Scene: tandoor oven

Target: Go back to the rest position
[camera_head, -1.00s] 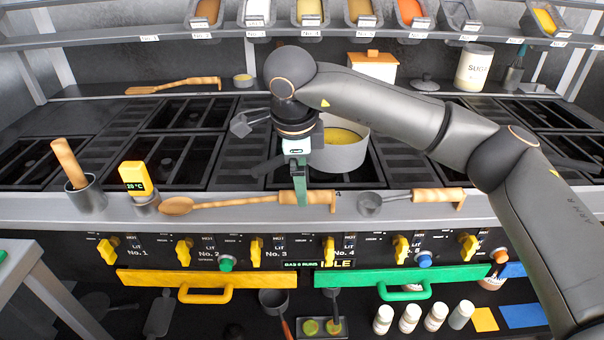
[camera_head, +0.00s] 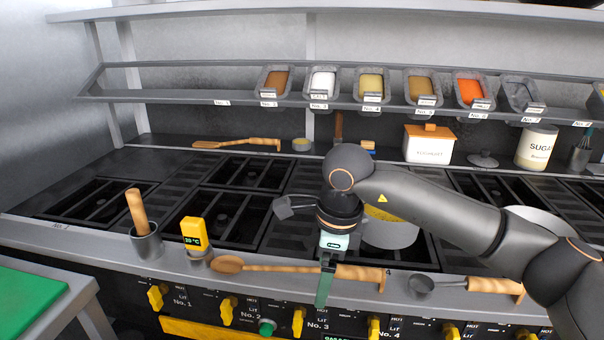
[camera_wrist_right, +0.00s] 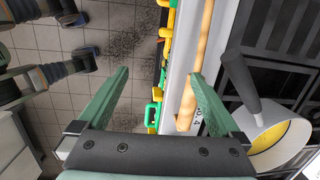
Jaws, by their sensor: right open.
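My right gripper (camera_head: 324,290) hangs in front of the stove's front ledge in the head view, with its fingers seen edge-on. It overlaps the handle of a long wooden spoon (camera_head: 270,267) in the picture; I cannot tell whether they touch. In the right wrist view the gripper (camera_wrist_right: 158,74) is open, its two green fingers apart with nothing held between them. The spoon's handle (camera_wrist_right: 198,60) shows beyond the fingers there. My left gripper is not in view.
A pot of yellow food (camera_head: 390,232) stands on the stove just right of my right gripper. A small ladle (camera_head: 422,285), a yellow thermometer (camera_head: 195,233) and a cup with a wooden tool (camera_head: 146,243) sit along the front ledge. A green board (camera_head: 28,300) lies at left.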

